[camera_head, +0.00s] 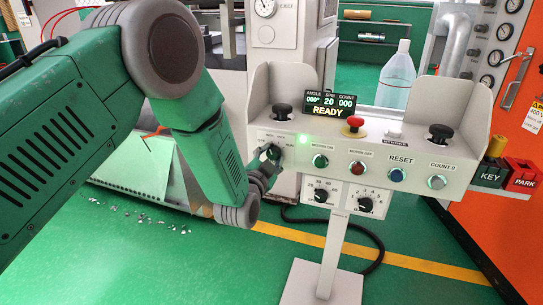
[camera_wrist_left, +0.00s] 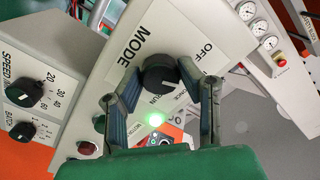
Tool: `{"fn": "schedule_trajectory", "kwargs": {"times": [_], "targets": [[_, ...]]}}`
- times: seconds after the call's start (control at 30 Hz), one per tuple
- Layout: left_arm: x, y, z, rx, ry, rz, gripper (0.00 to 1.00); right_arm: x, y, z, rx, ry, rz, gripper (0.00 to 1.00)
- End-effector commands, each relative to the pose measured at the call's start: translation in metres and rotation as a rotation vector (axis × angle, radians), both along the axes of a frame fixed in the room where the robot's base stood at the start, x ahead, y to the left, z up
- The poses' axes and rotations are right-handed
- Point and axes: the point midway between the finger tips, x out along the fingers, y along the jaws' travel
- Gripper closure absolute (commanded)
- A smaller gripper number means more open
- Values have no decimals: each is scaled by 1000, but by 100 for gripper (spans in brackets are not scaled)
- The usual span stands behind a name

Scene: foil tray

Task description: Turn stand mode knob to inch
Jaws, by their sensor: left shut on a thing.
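The stand mode knob (camera_head: 273,152) is a black round knob on the left of the pale operator stand's front panel (camera_head: 340,160). My left gripper (camera_head: 267,166) reaches it from the lower left. In the left wrist view the knob (camera_wrist_left: 159,76) sits between the two fingers of my left gripper (camera_wrist_left: 162,80), which is shut on it. The panel around the knob reads MODE and OFF, and part of RUN shows beside a finger. The fingers hide some lettering, and I cannot tell which mark the knob points at. My right gripper is not in view.
A lit green lamp (camera_head: 304,139) is close right of the knob. Farther right are a green button (camera_head: 320,161), a red emergency button (camera_head: 355,121) and a blue reset button (camera_head: 396,174). Two black palm buttons stand above the panel. Speed and batch dials hang below it.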

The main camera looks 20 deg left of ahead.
Motion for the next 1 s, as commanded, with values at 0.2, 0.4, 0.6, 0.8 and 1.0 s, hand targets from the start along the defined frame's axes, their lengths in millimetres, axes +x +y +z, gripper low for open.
{"fn": "schedule_trajectory", "kwargs": {"times": [0.2, 0.4, 0.6, 0.8, 1.0], "targets": [[-1, -2, -2, 0, 3, -4, 96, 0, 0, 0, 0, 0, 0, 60], [-1, -2, -2, 0, 3, -4, 47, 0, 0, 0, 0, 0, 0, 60], [-1, -1, -1, 0, 2, -2, 47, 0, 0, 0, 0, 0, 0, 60], [-11, -1, -1, 0, 2, -2, 47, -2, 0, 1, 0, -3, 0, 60], [-50, 0, -2, 2, 5, -3, 47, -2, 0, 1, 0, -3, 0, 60]]}}
